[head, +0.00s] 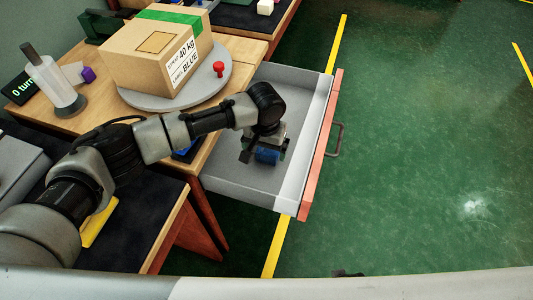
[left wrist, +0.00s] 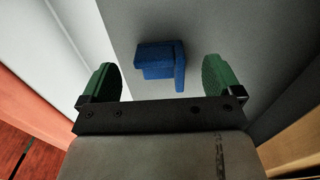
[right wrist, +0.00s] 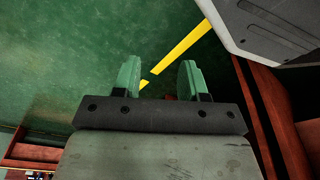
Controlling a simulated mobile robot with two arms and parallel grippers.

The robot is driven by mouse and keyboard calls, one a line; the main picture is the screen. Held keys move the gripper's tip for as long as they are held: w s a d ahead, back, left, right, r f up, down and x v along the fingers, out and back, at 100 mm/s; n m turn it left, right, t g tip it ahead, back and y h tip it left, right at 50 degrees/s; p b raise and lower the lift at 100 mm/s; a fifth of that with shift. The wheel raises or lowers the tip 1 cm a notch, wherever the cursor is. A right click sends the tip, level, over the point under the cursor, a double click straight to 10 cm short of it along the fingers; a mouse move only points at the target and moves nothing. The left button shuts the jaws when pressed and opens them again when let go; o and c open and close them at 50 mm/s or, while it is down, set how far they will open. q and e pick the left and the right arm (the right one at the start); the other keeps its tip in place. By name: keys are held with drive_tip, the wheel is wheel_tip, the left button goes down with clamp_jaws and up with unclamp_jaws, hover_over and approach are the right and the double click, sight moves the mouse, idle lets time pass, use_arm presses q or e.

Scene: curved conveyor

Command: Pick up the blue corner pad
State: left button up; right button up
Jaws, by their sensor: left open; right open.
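The blue corner pad (head: 267,156) lies in the open grey drawer (head: 240,185). In the left wrist view the L-shaped pad (left wrist: 158,62) rests on the grey drawer floor, ahead of and between my green fingertips, with gaps on both sides. My left gripper (head: 263,146) is open, reaching down into the drawer above the pad and partly covering it in the head view. My right gripper (right wrist: 160,82) is open and empty over the green floor, far from the pad.
A cardboard box (head: 150,50) with green tape stands on a grey turntable (head: 215,85) with a red knob (head: 219,68). The drawer's orange front (head: 325,140) faces open green floor at right.

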sight(266, 154)
use_arm(q)
wheel_tip(266, 154, down, 4)
drive_tip(key=shift+w+d+f+b, duration=0.1)
drive_tip(key=shift+f+b, duration=0.05)
drive_tip(key=shift+b, duration=0.3)
use_arm(e)
drive_tip(key=w+r, duration=0.2)
drive_tip(key=r, duration=0.1)
drive_tip(key=shift+a, duration=0.15)
use_arm(q)
drive_tip(key=shift+c, duration=0.2)
drive_tip(key=c, duration=0.9)
